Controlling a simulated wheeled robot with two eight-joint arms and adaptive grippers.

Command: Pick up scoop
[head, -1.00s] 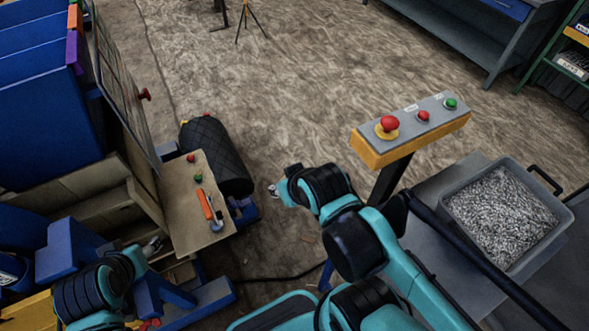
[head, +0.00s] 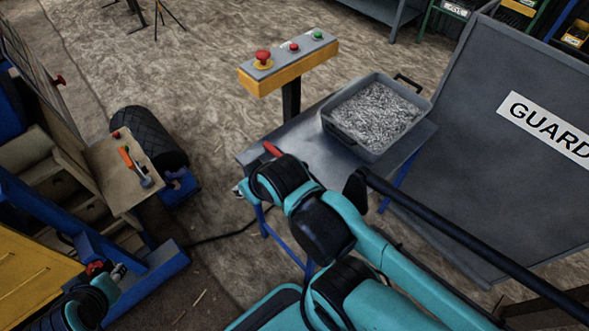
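No scoop shows clearly. A small red piece (head: 272,149) lies on the grey table beside the tray, partly hidden behind my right arm; I cannot tell whether it is the scoop's handle. An orange-handled tool (head: 126,157) with a grey end lies on the tan shelf at left. My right gripper (head: 240,188) is only a small tip past the wrist, near the table's left front edge, apart from the red piece in the picture. My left gripper (head: 118,271) is low at left, near the blue frame. Both are too small to tell open or shut.
A grey guard panel (head: 480,160) rises at right. A black roller (head: 150,138) is at left.

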